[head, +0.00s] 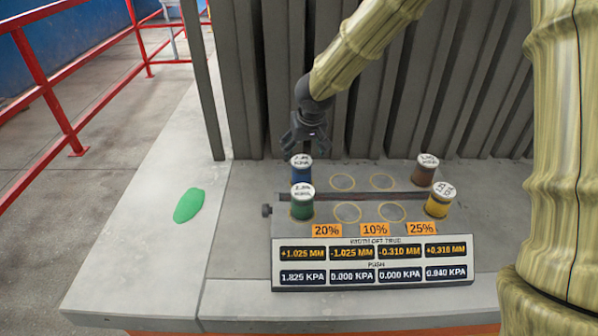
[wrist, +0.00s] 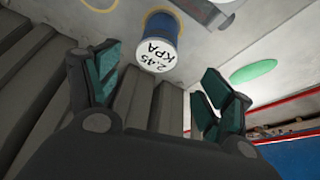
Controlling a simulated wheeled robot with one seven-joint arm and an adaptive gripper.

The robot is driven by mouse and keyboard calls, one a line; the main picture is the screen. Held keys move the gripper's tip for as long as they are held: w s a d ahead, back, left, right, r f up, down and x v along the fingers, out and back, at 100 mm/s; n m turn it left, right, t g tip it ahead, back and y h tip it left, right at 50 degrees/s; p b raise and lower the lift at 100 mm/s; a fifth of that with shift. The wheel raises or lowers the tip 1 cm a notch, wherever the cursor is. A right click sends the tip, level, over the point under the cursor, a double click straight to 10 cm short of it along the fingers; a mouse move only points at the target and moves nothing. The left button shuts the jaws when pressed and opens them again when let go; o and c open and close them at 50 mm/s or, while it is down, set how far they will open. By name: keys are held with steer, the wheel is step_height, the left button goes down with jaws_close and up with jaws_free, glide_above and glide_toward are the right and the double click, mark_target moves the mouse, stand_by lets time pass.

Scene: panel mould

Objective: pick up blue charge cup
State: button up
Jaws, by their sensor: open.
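The blue charge cup (head: 301,173) stands upright at the back left of the panel's ring positions, with a white lid marked in KPA. It also shows in the wrist view (wrist: 164,42), beyond the fingers and between them, its lid reading 2.45 KPA. My gripper (head: 306,140) is just above and behind the blue cup in the head view. In the wrist view my gripper (wrist: 160,90) is open, its green-padded fingers wide apart with nothing between the tips. The cup appears apart from both fingers.
A green cup (head: 302,204) stands directly in front of the blue one. A brown cup (head: 425,172) and a yellow cup (head: 438,203) stand at right. Empty rings lie between. A readout board (head: 374,262) is in front. Grey upright slabs (head: 240,80) rise close behind. A green patch (head: 188,205) lies left.

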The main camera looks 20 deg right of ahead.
mark_target(302, 162)
steer(key=x, duration=0.4)
steer(key=shift+w+d+r+p, duration=0.1)
steer(key=shift+d+p, duration=0.1)
steer(key=shift+p, duration=0.1)
steer(key=shift+w+f, duration=0.15)
steer(key=shift+f, duration=0.5)
steer(key=shift+s+p+x, duration=0.15)
steer(key=shift+p+x, duration=0.35)
steer(key=shift+x, duration=0.8)
steer(key=shift+s+p+x, duration=0.1)
steer(key=shift+p+x, duration=0.35)
steer(key=shift+x, duration=0.85)
steer(key=shift+d+f, duration=0.1)
steer(key=shift+c, duration=0.4)
steer(key=c, duration=1.3)
